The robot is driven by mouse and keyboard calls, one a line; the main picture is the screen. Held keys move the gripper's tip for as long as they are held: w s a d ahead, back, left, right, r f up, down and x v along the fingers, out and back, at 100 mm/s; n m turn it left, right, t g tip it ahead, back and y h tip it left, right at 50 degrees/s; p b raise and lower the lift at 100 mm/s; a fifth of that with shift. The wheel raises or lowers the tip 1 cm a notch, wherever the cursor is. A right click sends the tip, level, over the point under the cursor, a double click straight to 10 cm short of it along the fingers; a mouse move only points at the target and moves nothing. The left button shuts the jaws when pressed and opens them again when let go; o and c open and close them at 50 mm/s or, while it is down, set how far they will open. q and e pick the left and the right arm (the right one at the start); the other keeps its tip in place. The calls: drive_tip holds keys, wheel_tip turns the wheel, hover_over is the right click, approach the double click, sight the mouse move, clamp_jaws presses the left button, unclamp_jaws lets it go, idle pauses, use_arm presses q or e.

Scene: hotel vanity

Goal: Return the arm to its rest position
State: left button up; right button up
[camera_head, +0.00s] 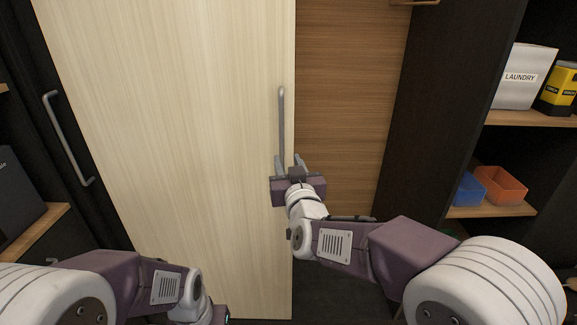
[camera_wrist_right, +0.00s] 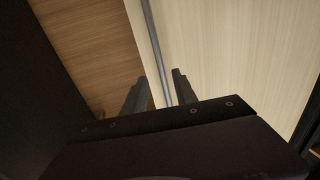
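My right arm reaches forward from the lower right in the head view. My right gripper (camera_head: 289,164) is at the lower end of the long vertical door handle (camera_head: 282,118), with its two fingers spread apart. In the right wrist view, the open right gripper (camera_wrist_right: 157,88) has the grey handle bar (camera_wrist_right: 153,38) in line between its fingers; I see no finger closed on it. The handle is on the pale wood door panel (camera_head: 165,110). My left arm is folded low at the left, and only the edge of its gripper (camera_head: 220,314) shows, its fingers hidden.
Right of the pale door is a brown wood panel (camera_head: 348,95) and a dark upright divider (camera_head: 440,100). Shelves at the right hold a laundry bag (camera_head: 521,80), a blue bin (camera_head: 467,188) and an orange bin (camera_head: 501,184). Another handle (camera_head: 68,140) stands at the left.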

drive_tip(key=shift+s+d, duration=0.1)
drive_tip(key=shift+s, duration=0.25)
drive_tip(key=w+d+m+h, duration=0.2)
drive_tip(key=d+h, duration=0.1)
drive_tip(key=d, duration=0.7)
drive_tip(key=s+d+f+g, duration=0.4)
drive_tip(key=s+f, duration=0.1)
drive_tip(key=f, duration=0.5)
drive_tip(key=s+d+f+g, duration=0.4)
drive_tip(key=f, duration=0.5)
drive_tip(key=s+f+g, duration=0.4)
drive_tip(key=s+f, duration=0.1)
drive_tip(key=s, duration=0.4)
drive_tip(key=s+f+g, duration=0.4)
drive_tip(key=s+f, duration=0.2)
drive_tip(key=s, duration=0.3)
wheel_tip(320, 180, up, 13)
drive_tip(key=s+p, duration=0.1)
drive_tip(key=p, duration=1.1)
drive_tip(key=shift+d+f, duration=0.15)
drive_tip(key=shift+f, duration=0.05)
